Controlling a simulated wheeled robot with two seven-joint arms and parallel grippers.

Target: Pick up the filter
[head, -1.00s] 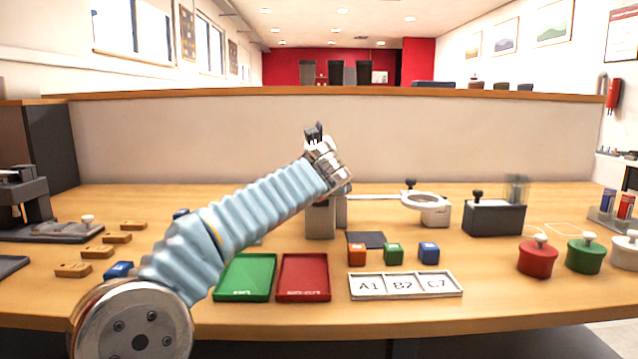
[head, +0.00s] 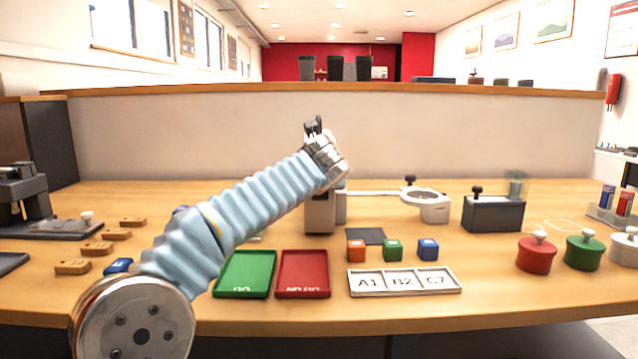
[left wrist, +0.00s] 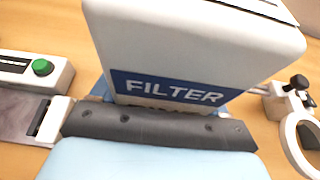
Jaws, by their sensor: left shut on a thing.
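The filter (left wrist: 195,45) is a white box with a blue label reading FILTER, close in front of my left wrist camera. It fills the upper middle of the left wrist view. My left gripper (head: 325,158) is at the end of the arm in the middle of the head view, shut on the filter. Its fingertips and their contact with the box are hidden. In the head view the wrist covers this spot, with a grey block (head: 320,216) just below it; I cannot tell there whether the filter is clear of the surface. My right gripper is not in view.
A magnifier ring (head: 424,196) stands to the right. Green (head: 245,275) and red (head: 303,273) trays, small coloured cubes (head: 393,250) and a labelled A1-B2-C7 tray (head: 404,281) lie in front. In the wrist view, a device with a green button (left wrist: 42,67) is at left.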

